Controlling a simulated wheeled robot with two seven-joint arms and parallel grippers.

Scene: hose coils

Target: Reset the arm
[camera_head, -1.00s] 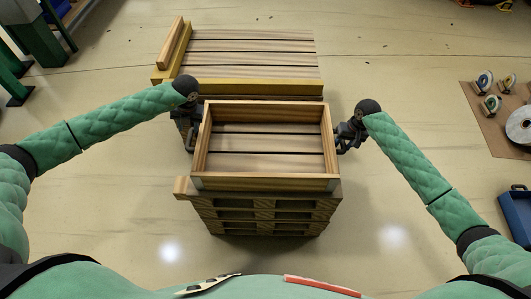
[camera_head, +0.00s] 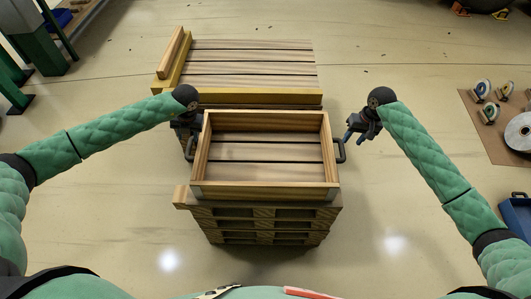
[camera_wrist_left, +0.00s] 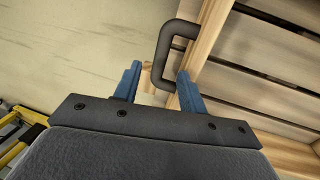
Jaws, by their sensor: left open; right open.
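A wooden crate (camera_head: 265,190) with open top and dark side handles rests on a stack of pallets (camera_head: 262,215) in the middle of the head view. My left gripper (camera_head: 187,138) is open at the crate's left side. In the left wrist view its blue fingers (camera_wrist_left: 158,85) stand apart, with part of the left handle (camera_wrist_left: 178,32) between them. My right gripper (camera_head: 355,136) is open and empty, to the right of the right handle (camera_head: 340,150) and apart from it. The crate's inside looks empty.
A low pallet with yellow edges (camera_head: 245,97) lies behind the crate. A brown mat (camera_head: 490,138) with several reels and a blue box (camera_head: 517,215) are at the right. Green posts (camera_head: 38,45) stand at the far left. The floor on both sides of the stack is clear.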

